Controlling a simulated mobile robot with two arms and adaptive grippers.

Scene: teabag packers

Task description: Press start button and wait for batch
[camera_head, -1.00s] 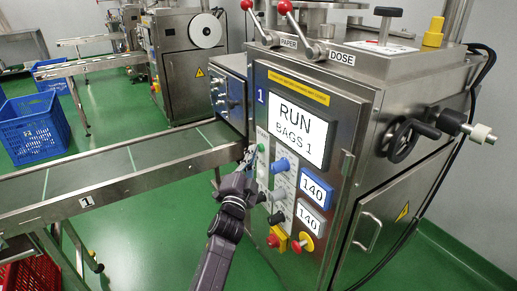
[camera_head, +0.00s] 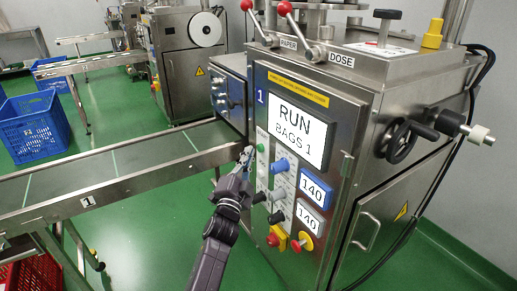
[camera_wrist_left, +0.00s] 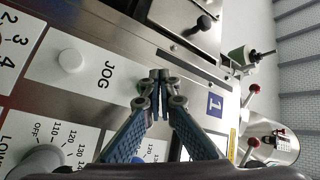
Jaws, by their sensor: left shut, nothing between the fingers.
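Machine 1's control panel (camera_head: 267,207) faces me, with a screen (camera_head: 297,129) reading "RUN" and "BAGS 1". A small green button (camera_head: 260,148) sits below the screen, near the panel's left edge. My left gripper (camera_head: 248,153) is shut and empty, with its tips just left of the green button; I cannot tell whether they touch the panel. My right gripper is not in view.
A conveyor (camera_head: 110,178) extends left from the machine. Blue crates (camera_head: 35,127) stand at the left; a red crate (camera_head: 32,275) is at the lower left.

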